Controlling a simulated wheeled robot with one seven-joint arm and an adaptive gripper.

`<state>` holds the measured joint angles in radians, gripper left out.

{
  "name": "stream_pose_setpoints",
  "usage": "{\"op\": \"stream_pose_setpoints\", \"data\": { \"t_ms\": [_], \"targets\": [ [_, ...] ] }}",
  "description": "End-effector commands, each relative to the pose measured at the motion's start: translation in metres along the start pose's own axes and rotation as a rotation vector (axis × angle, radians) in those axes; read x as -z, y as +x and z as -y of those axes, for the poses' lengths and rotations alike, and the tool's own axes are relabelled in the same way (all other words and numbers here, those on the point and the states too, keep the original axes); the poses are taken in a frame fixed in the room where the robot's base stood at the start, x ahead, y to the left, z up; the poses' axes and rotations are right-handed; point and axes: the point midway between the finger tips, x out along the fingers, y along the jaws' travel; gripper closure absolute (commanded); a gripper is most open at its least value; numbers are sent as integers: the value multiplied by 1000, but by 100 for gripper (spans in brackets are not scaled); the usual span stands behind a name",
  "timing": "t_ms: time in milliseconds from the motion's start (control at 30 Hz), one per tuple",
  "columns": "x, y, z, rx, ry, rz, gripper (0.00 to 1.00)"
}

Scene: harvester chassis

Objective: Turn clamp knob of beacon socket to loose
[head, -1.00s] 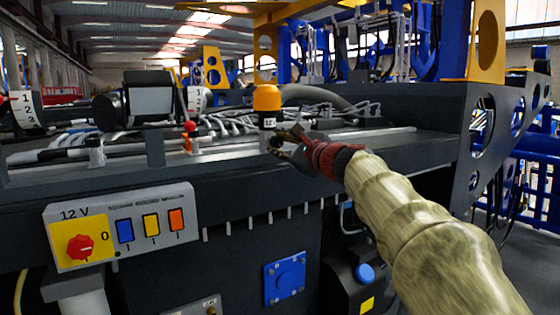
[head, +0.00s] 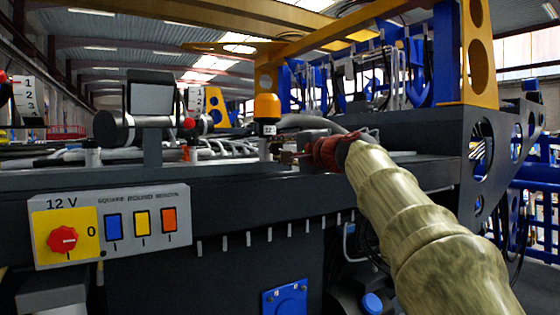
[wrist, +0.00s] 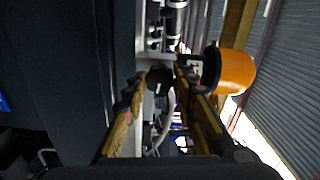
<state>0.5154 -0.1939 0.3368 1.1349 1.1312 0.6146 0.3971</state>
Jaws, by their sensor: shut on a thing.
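The orange beacon (head: 267,106) stands upright in its dark socket with a small white label (head: 269,130), on the chassis rail. It also shows at the right of the wrist view (wrist: 236,71), lying sideways in the turned picture. The clamp knob (wrist: 160,79) is black with a pale mark and sits between my fingertips in the wrist view. My gripper (wrist: 153,87) is shut on it, one finger on each side. In the head view my gripper (head: 281,157) is just below and right of the beacon; the knob is hard to make out there.
A 12 V panel (head: 112,221) with a red rotary switch (head: 62,239) and blue, yellow and orange squares is at left. Cables (head: 215,148) lie behind the rail. A dark chassis plate with round holes (head: 486,150) stands right of my arm.

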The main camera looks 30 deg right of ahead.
Motion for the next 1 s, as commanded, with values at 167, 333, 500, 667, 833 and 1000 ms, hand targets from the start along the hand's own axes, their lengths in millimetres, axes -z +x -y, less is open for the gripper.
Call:
{"op": "stream_pose_setpoints", "data": {
  "t_ms": [167,333,500,667,833,1000],
  "targets": [
    [0,1,-3,-2,-85,2,98],
    [-1,1,-3,-3,-130,3,98],
    [-1,1,-3,-4,-150,3,98],
    [-1,1,-3,-5,-153,4,98],
    [-1,1,-3,-5,-152,4,98],
    [0,1,-3,-4,-152,3,65]
  ]
}}
